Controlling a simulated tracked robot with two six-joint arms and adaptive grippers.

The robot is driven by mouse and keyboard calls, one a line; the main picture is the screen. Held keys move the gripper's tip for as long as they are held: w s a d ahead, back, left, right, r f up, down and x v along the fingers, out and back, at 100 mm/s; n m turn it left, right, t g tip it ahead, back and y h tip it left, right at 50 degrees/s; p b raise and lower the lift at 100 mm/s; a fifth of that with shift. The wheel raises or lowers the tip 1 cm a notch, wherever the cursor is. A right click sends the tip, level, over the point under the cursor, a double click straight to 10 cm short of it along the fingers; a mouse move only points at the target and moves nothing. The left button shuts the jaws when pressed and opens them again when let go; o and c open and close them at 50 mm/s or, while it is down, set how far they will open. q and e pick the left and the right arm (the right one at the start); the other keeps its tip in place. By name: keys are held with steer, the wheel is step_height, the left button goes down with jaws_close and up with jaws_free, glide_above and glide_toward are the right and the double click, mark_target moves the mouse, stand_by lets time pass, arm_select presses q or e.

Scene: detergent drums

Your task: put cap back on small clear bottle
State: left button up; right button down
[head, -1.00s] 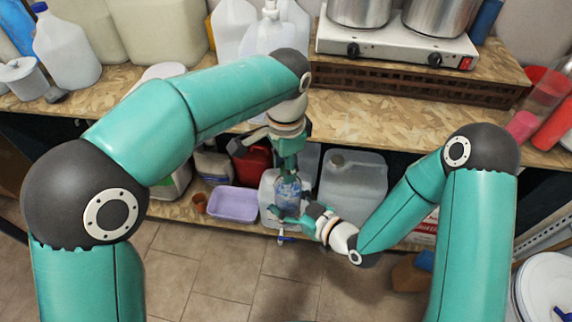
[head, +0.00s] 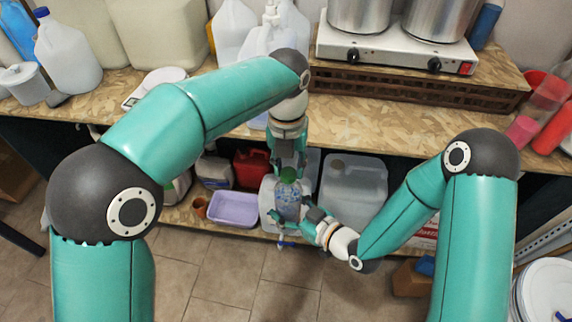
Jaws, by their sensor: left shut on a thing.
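The small clear bottle (head: 288,203), with a blue-patterned body, is held roughly upright in front of the lower shelf. My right gripper (head: 289,221) comes in from the right and is shut around its lower part. My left gripper (head: 288,168) points down from above and is shut on a green cap (head: 288,175). The cap is right over the bottle's top. The neck is hidden, so I cannot tell whether the cap touches or sits on it.
A wooden counter (head: 400,112) with a white hotplate (head: 395,52) and pots lies behind. Below are a lilac tub (head: 233,209), a red can (head: 251,168) and a large clear jug (head: 353,195). Tiled floor (head: 215,265) in front is mostly clear.

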arm_select(q)
steer(key=m, duration=0.3)
steer(key=shift+d+m, duration=0.1)
steer(key=shift+m, duration=0.2)
steer(key=o, duration=0.7)
steer(key=shift+r, duration=0.1)
steer(key=shift+s+r, duration=0.1)
steer(key=shift+r, duration=2.05)
steer(key=shift+c, duration=0.5)
